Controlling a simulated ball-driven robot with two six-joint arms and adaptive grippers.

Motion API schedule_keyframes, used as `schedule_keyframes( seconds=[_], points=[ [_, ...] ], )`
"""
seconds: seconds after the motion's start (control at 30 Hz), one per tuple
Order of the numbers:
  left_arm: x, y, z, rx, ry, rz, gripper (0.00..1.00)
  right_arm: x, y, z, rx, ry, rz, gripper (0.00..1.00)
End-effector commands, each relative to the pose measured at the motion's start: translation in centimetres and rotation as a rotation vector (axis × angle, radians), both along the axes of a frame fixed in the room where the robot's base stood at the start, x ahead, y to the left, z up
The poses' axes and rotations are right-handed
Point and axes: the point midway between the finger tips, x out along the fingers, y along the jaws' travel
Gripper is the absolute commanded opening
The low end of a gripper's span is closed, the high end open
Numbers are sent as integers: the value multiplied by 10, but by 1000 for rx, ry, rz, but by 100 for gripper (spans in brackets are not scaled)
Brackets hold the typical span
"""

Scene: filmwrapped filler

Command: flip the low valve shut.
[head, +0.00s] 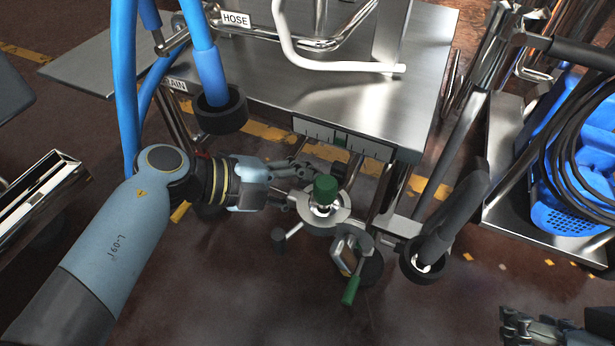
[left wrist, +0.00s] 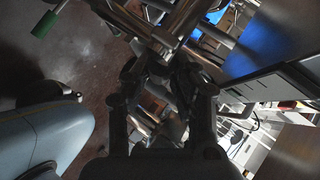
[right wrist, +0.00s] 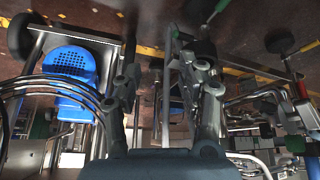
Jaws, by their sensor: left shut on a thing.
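A metal valve fitting with a green cap (head: 325,188) stands low in front of the steel bench in the head view. A green-gripped lever (head: 350,290) hangs below it, pointing toward the bottom; the green grip (left wrist: 43,24) also shows at the upper left of the left wrist view. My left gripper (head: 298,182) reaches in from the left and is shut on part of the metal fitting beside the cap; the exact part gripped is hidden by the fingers. My right gripper (head: 512,325) is at the lower right, apart from the valve; its fingers (right wrist: 162,48) are spread in the right wrist view.
A steel bench (head: 400,85) with a scale strip (head: 342,140) stands behind the valve. A blue hose with a black collar (head: 220,110) hangs at left.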

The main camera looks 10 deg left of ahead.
Motion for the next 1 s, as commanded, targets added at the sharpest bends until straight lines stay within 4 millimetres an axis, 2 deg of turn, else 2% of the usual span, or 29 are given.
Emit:
schedule_keyframes(
  seconds=[0.03, 0.2, 0.5, 0.63, 0.87, 0.9, 1.0],
  points=[
    [1, 0, 4, 14, -6, 3, 0, 0, 0, 12, -2, 27, 0, 40],
    [2, 0, 5, 103, -37, 4, 0, -18, -4, 29, -16, 196, -3, 40],
    [1, 1, -11, 269, -89, 0, 0, -51, -21, -14, -53, 362, -21, 40],
    [1, 1, -15, 287, -94, -1, 0, -56, -23, -22, -58, 375, -22, 40],
    [0, 2, -16, 287, -93, -2, 0, -56, -23, -23, -58, 376, -22, 40],
    [0, 2, -16, 287, -93, -2, 25, -56, -23, -23, -58, 376, -22, 40],
    [0, 2, -16, 287, -93, -2, 38, -56, -23, -23, -57, 376, -22, 40]
  ],
)
